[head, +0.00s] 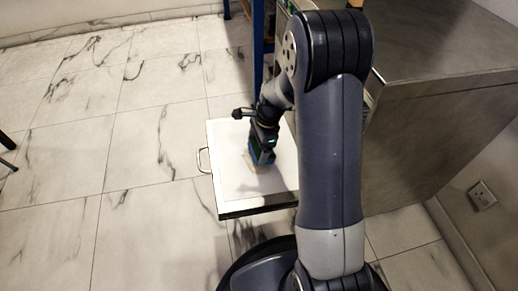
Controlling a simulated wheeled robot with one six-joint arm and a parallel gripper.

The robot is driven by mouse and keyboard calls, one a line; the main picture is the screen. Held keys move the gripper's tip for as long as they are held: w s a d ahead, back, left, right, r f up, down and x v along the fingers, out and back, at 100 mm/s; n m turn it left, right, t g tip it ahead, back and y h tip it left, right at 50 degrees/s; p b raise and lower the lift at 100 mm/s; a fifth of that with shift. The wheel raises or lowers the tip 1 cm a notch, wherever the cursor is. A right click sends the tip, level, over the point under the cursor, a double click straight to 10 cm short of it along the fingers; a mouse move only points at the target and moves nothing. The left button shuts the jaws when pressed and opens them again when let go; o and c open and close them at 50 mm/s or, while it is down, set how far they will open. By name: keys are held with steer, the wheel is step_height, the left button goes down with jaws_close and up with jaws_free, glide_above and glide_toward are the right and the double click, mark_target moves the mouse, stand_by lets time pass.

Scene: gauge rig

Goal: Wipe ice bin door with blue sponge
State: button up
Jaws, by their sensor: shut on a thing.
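The ice bin door (228,175) is a white panel with a dark front edge and a metal handle (203,160) on its left side. It lies about flat, its face up. My gripper (262,156) points down over the middle of the door and is shut on the blue sponge (256,152). Only a small blue part of the sponge shows beside the fingers. A pale patch lies just under it; I cannot tell whether that is part of the sponge or a reflection. The sponge seems to be at the door's surface, but contact is hard to tell.
A grey cabinet (430,120) stands on the right, partly behind my arm. A blue post (258,45) rises behind the door. A wall socket (482,195) is at the far right. The marble-tiled floor (90,180) on the left is mostly clear.

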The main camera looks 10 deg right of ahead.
mark_target(251, 138)
steer(key=shift+w+p, duration=1.05)
steer(key=shift+w, duration=1.05)
steer(key=shift+s+f+p, duration=0.1)
steer(key=shift+s+p, duration=0.25)
steer(key=shift+s, duration=5.45)
steer(key=shift+a+p, duration=0.4)
steer(key=shift+a, duration=0.2)
steer(key=shift+w+p, duration=0.55)
steer(key=shift+w, duration=1.45)
steer(key=shift+w+p, duration=0.6)
steer(key=shift+w, duration=0.9)
steer(key=shift+w+p, duration=0.5)
steer(key=shift+w, duration=1.75)
